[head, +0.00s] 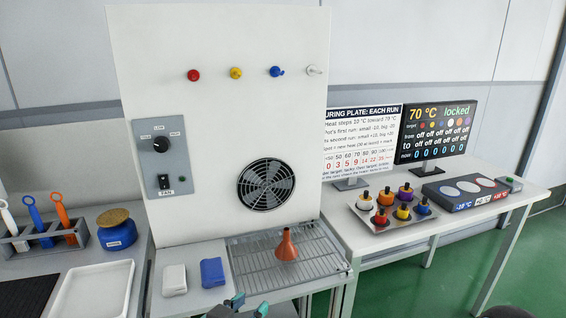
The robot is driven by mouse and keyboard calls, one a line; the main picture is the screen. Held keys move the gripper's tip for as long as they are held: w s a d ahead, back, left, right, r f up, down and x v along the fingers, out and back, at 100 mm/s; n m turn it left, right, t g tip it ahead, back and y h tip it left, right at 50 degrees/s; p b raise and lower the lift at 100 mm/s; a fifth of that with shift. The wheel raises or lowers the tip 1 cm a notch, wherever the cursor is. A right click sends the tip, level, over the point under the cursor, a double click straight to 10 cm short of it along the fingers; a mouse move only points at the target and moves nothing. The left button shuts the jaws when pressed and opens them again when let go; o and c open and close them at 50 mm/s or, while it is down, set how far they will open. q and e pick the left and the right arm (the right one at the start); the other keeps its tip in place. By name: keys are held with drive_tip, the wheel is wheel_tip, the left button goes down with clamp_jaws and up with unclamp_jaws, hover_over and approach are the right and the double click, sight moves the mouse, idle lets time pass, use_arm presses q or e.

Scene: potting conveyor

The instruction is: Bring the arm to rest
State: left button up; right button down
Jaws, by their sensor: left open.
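My left gripper (249,305) shows only in part at the bottom edge of the head view, with two teal fingertips apart. It is open, and nothing shows between the tips. It is in front of the wire rack (250,278) and below the blue block (212,272) in the picture. The rest of my left arm is cut off by the frame edge. My right gripper is not in view.
An orange funnel (286,245) stands on the rack. A white block (174,280) lies left of the blue one. A white tray (92,290), blue jar (116,230) and tool holder (40,238) are at left. Bottles on a tray (372,228) and two screens stand at right.

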use_arm(q)
drive_tip(key=s+a+f+n+g+y+p, duration=0.1)
drive_tip(key=s+a+f+g, duration=0.15)
drive_tip(key=f, duration=0.65)
drive_tip(key=s+a+f+n+g+y+p, duration=0.1)
drive_tip(key=a+f+g+p, duration=0.15)
drive_tip(key=f, duration=0.65)
drive_tip(key=s+f+n+g, duration=0.5)
drive_tip(key=s+f+g, duration=0.2)
drive_tip(key=s+f, duration=0.5)
drive_tip(key=s+p, duration=0.1)
drive_tip(key=s, duration=0.3)
drive_tip(key=shift+a+f, duration=0.3)
drive_tip(key=shift+s, duration=0.1)
